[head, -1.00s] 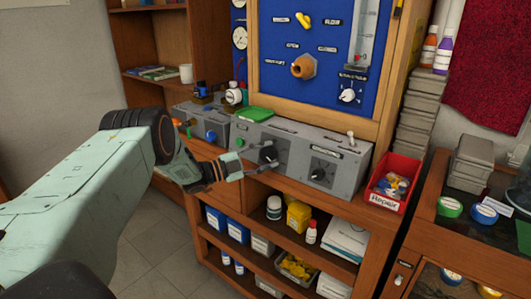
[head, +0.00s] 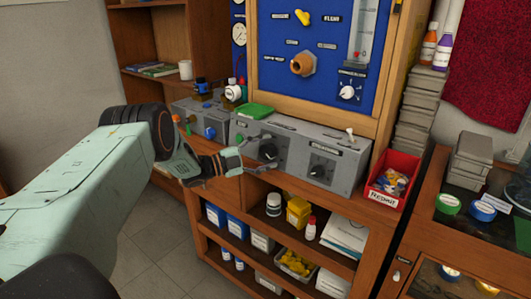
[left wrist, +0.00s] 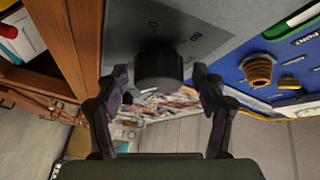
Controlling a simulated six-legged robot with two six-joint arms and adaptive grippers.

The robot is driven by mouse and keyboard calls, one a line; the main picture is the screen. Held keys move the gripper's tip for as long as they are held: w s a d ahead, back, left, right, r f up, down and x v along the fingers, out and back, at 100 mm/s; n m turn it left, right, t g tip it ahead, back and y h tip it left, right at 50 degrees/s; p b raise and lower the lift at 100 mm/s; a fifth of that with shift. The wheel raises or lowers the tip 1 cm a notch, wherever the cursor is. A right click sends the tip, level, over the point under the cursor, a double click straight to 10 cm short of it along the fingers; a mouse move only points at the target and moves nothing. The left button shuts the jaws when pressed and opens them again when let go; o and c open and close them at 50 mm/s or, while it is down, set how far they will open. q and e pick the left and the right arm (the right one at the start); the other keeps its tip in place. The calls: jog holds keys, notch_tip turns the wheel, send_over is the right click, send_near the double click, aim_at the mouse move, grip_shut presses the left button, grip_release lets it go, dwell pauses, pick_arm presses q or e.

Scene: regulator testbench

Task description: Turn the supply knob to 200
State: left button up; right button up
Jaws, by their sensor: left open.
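A grey box (head: 345,171) on the bench carries two black knobs with labels too small to read. My left gripper (head: 259,156) is open in front of the left black knob (head: 268,150), which it partly covers. In the left wrist view this knob (left wrist: 160,70) lies between the spread fingers (left wrist: 160,84), with gaps on both sides. A white mark shows on its lower rim. The right black knob (head: 318,171) stands clear. I cannot read a setting on either knob. My right gripper is not in view.
A blue panel (head: 283,75) with an orange fitting (head: 303,64) and a small white dial (head: 347,92) rises behind the box. A green object (head: 255,111) lies on the box top. A red bin (head: 380,196) stands to its right. Shelves below hold bottles and boxes.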

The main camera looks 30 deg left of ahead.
pick_arm(q)
jog(key=shift+s, duration=0.1)
jog(key=r+v, duration=0.1)
jog(key=v, duration=1.1)
jog(key=shift+f, duration=0.45)
jog(key=shift+a, duration=0.1)
